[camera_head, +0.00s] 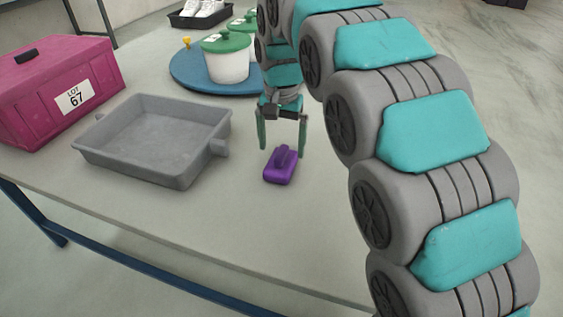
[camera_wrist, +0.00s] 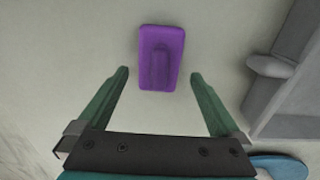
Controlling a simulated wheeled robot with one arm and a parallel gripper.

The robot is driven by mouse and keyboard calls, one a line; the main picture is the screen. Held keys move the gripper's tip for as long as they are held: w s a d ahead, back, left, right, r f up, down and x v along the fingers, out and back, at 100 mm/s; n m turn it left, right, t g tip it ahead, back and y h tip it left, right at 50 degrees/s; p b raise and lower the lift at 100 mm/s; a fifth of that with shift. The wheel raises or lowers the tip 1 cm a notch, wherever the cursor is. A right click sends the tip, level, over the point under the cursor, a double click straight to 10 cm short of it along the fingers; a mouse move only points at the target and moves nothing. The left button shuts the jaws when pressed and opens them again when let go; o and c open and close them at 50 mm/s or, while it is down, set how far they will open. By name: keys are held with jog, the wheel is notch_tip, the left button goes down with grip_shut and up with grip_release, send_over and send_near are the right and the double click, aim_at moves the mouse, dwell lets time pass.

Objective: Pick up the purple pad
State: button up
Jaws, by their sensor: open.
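The purple pad (camera_head: 279,168) lies on the pale table, with a raised handle on its top. In the head view my gripper (camera_head: 281,151) hangs over the table just behind and above the pad, its green fingers apart. In the wrist view the purple pad (camera_wrist: 161,58) lies just beyond the fingertips of my gripper (camera_wrist: 159,76), roughly centred between them. The gripper is open and nothing is between its fingers.
A grey tray (camera_head: 150,172) with a side handle stands left of the pad. A magenta box (camera_head: 28,92) marked LOT 67 is further left. Green-lidded white pots (camera_head: 228,66) stand on a blue round board (camera_head: 184,75) behind. The table's front is clear.

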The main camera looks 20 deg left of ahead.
aim_at(281, 150)
jog(key=shift+s+f, duration=0.2)
jog(key=shift+f, duration=2)
jog(key=c, duration=1.3)
jog(key=shift+r, duration=0.15)
jog(key=shift+r, duration=1.45)
jog(key=shift+s+d+r, duration=0.1)
jog(key=shift+d+r, duration=0.05)
jog(key=shift+r, duration=0.05)
jog(key=s+d, duration=0.2)
jog(key=s, duration=0.2)
jog(key=s+d+r+b, duration=0.1)
jog(key=s+d, duration=0.2)
jog(key=s, duration=0.2)
jog(key=s+d, duration=0.3)
jog(key=s, duration=0.1)
jog(key=shift+s+d+r+b, duration=0.1)
jog(key=shift+s+r+b, duration=0.1)
jog(key=shift+b, duration=0.2)
